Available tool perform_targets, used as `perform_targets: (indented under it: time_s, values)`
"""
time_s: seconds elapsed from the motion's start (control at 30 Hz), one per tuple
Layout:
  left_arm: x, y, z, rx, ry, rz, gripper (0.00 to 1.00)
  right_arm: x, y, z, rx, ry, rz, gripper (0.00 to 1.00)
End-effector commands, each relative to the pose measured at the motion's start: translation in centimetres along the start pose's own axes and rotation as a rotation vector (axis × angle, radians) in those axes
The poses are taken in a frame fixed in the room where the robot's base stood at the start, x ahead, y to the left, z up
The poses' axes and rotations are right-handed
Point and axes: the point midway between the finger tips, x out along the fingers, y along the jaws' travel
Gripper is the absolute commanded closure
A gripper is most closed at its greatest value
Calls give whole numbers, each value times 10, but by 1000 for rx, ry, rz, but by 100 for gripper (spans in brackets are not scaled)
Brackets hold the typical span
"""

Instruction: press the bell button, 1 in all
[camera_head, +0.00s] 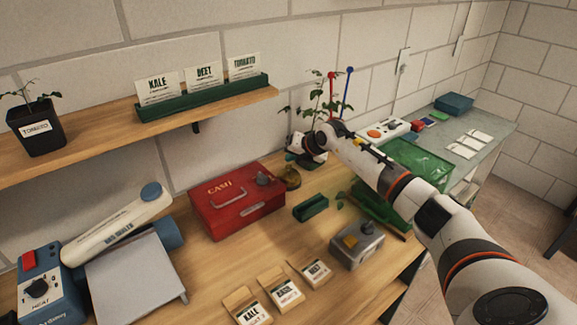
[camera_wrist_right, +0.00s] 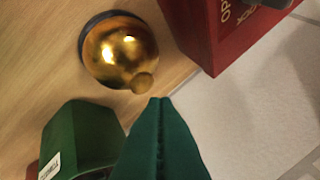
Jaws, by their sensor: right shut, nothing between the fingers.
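The brass bell (camera_head: 291,179) stands on the wooden bench, just right of the red cash box. In the right wrist view the bell is a shiny gold dome (camera_wrist_right: 118,52) on a dark base, with a small round button (camera_wrist_right: 143,83) on top. My right gripper (camera_head: 292,157) is near the bell, appearing just above it in the head view. In the wrist view its dark green fingers (camera_wrist_right: 160,100) are shut and empty. Their tips appear close to the button; whether they touch it I cannot tell. My left gripper is not in view.
The red cash box (camera_head: 235,205) and a small green holder (camera_head: 311,208) flank the bell. A grey metal box with a yellow button (camera_head: 357,245) stands in front. Seed packets (camera_head: 282,288) lie near the front edge. A plant and a green tray (camera_head: 420,158) are beyond my arm.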

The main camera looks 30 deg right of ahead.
Motion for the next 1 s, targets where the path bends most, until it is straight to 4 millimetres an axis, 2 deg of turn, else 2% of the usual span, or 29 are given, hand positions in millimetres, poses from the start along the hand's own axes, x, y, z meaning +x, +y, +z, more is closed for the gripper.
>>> perform_targets:
  time_s: [1.0]
  values:
    - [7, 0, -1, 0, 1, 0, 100, 9, 7, 7, 0, -1, 0, 100]
